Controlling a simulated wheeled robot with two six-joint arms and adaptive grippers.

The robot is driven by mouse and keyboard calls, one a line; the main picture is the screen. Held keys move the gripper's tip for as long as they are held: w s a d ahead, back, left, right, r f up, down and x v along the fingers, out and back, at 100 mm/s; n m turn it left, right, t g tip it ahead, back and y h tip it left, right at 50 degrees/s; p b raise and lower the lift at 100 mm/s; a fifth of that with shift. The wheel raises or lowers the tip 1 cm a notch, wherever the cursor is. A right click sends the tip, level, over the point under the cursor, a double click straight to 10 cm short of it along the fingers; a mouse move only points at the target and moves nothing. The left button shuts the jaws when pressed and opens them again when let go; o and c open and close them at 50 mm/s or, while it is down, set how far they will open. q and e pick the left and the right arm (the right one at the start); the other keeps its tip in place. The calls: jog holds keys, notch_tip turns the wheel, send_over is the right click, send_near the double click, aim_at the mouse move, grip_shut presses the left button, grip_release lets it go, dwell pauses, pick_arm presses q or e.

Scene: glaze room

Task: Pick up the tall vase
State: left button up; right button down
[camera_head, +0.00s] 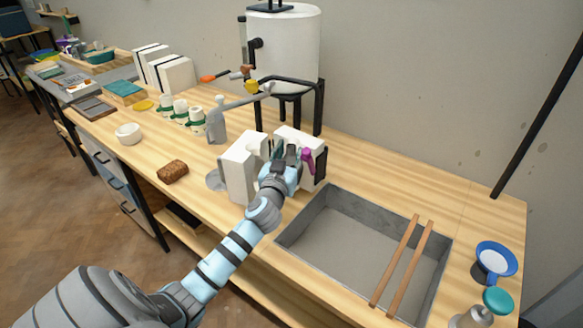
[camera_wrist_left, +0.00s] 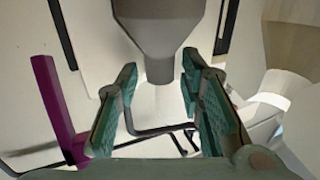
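The tall vase (camera_wrist_left: 160,35) shows in the left wrist view as a grey body narrowing to a slim neck. In the head view I cannot make it out behind my gripper. My left gripper (camera_head: 284,158) is between two white blocks, the left block (camera_head: 238,170) and the right block (camera_head: 313,143), which look like mold halves. In the left wrist view my gripper (camera_wrist_left: 160,95) is open, with a green-padded finger on each side of the neck. Small gaps show between the pads and the neck. My right gripper is not in view.
A purple clamp or handle (camera_head: 308,161) is close beside the gripper on the right block. A sunken basin (camera_head: 335,240) with two wooden strips (camera_head: 402,262) lies to the right. A brown sponge (camera_head: 172,172) and a white bowl (camera_head: 129,133) are left. A white tank (camera_head: 290,45) stands behind.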

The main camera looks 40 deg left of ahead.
pick_arm(q)
jog(key=c, duration=0.7)
jog(key=shift+c, duration=0.3)
